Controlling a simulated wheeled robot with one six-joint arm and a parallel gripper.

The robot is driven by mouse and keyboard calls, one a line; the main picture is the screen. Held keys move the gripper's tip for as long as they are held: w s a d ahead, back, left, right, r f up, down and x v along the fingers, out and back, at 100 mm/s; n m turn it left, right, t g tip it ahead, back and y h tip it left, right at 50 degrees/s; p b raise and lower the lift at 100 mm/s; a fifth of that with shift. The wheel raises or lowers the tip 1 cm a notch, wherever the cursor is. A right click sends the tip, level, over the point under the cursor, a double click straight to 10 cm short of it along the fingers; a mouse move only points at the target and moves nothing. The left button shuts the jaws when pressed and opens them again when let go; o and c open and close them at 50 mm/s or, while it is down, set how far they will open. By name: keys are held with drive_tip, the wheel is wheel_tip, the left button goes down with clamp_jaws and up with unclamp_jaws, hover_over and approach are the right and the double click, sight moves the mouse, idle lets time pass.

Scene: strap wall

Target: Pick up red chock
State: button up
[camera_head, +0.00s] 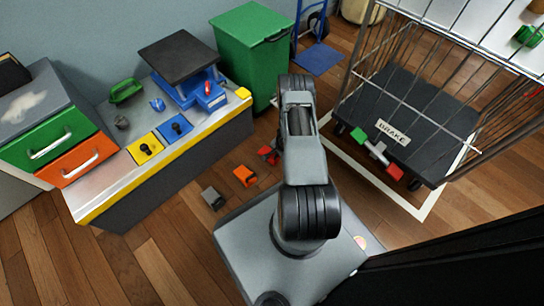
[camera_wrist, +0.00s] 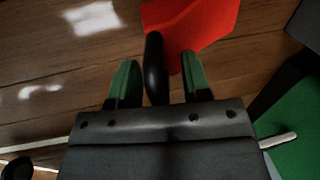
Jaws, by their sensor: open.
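The red chock (camera_wrist: 205,22) lies on the wooden floor at the top of the wrist view. A black handle (camera_wrist: 154,65) at its left edge reaches down between my fingers. My gripper (camera_wrist: 161,78) is open, with one green-tipped finger on each side of the handle. The handle is closer to the left finger; I cannot tell whether they touch. In the head view the red chock (camera_head: 266,153) shows only in part beside my arm, which hides my gripper and the rest of it.
An orange chock (camera_head: 245,176) and a grey chock (camera_head: 212,198) lie on the floor nearby. A green bin (camera_head: 252,55) stands behind, beside a workbench (camera_head: 185,152) at left. A wire cage cart (camera_head: 395,100) stands at right. Floor at the front left is clear.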

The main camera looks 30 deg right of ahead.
drive_tip(key=shift+c, duration=0.2)
clamp_jaws()
idle(0.4)
